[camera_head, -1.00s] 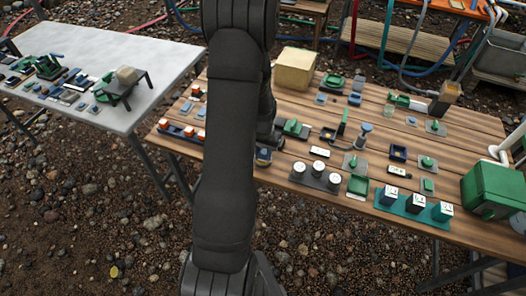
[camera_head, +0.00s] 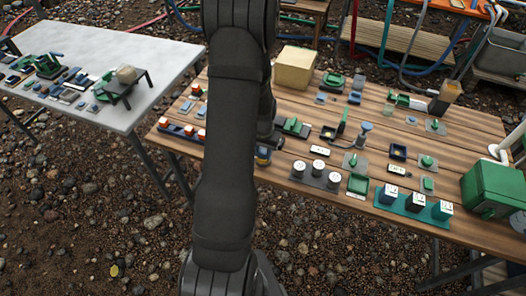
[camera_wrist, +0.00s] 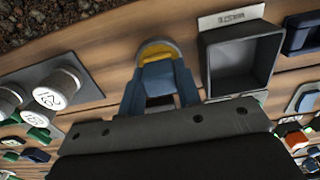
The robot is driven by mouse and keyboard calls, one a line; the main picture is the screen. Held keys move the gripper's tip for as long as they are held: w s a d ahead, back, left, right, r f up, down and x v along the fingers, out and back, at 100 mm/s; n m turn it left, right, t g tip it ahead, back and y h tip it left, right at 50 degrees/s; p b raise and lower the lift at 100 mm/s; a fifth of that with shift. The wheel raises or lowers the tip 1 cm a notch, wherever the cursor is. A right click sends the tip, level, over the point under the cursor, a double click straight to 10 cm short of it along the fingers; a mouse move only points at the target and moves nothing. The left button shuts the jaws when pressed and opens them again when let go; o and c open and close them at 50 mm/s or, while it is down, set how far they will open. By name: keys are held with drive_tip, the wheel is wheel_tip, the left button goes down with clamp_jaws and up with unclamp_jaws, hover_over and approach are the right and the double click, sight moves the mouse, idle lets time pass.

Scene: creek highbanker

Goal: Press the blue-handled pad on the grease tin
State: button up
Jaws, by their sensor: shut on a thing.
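In the wrist view, my gripper (camera_wrist: 160,88) is shut on what looks like the blue-handled pad (camera_wrist: 157,74); where fingers end and handle begins is hard to tell. Just beyond the blue part is a round grey-rimmed tin with yellow inside, likely the grease tin (camera_wrist: 155,46). The blue part overlaps the tin's near side, and the pad's underside is hidden. I cannot tell whether the pad touches the yellow. In the head view, a small blue and yellow patch shows beside my arm; the arm hides most of the gripper.
A dark open tray (camera_wrist: 242,62) stands right of the tin, with a white label (camera_wrist: 232,17) behind it. White-topped stamps (camera_wrist: 58,90) stand left. The wooden table (camera_head: 400,130) carries several small parts, a cardboard box (camera_head: 295,68) and a green bin (camera_head: 490,190).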

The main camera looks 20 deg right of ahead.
drive_tip(key=shift+r, duration=3.5)
